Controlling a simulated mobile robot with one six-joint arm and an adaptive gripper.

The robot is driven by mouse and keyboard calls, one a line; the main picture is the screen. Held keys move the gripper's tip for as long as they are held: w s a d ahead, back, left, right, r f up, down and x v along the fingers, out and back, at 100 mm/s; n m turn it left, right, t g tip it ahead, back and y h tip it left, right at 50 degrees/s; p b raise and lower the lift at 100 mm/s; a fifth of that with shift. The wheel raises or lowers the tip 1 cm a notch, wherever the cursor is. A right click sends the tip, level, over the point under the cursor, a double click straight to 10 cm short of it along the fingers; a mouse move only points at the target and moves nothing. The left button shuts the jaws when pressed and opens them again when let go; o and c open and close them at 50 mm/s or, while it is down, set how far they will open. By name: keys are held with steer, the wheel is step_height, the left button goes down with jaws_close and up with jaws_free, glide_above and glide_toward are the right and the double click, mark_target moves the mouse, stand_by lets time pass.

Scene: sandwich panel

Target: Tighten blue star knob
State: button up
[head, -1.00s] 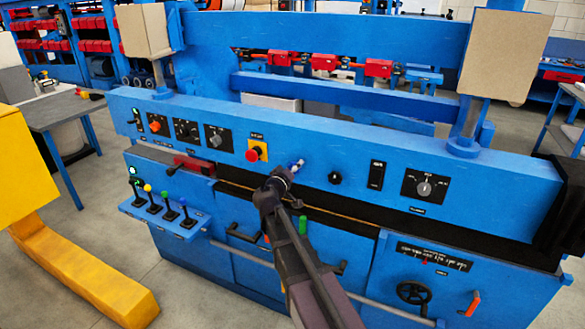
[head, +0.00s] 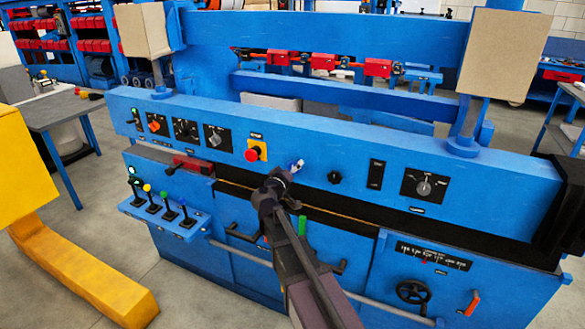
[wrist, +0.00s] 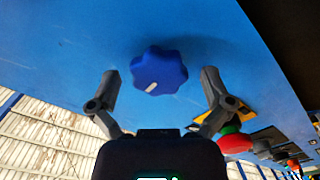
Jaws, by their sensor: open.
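The blue star knob (wrist: 158,70) is on the blue panel, in the middle of the wrist view. It has a lobed rim and a short white mark near its lower edge. My gripper (wrist: 159,77) is open, with one finger on each side of the knob and visible gaps between fingers and knob. The fingers do not touch it. In the head view my gripper (head: 279,178) is just in front of the panel, and the knob (head: 298,165) shows small beyond it, partly hidden.
A red emergency button (head: 252,155) on a yellow plate sits left of the knob; the wrist view shows it right of my fingers (wrist: 235,140). A black knob (head: 334,177) is to the right.

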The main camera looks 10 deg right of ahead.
steer(key=v, duration=1.1)
steer(key=shift+s+a, duration=0.1)
steer(key=shift+s, duration=0.05)
steer(key=s+d+f+m+g+y, duration=0.1)
steer(key=s+d+f+g+y, duration=0.2)
steer(key=s+d+f+g, duration=0.4)
steer(key=s+d+f+m+g+y, duration=0.2)
steer(key=s+d+f+g, duration=0.15)
steer(key=s+f, duration=0.4)
steer(key=s+a+f+n+g+y, duration=0.2)
steer(key=s+a+f+g+y, duration=0.15)
steer(key=s+y, duration=0.2)
step_height(320, 180, up, 13)
steer(key=p, duration=1.3)
steer(key=shift+a+g, duration=0.15)
steer(key=shift+g, duration=0.15)
steer(key=shift+w+f, duration=0.1)
steer(key=shift+f, duration=0.05)
stand_by(0.3)
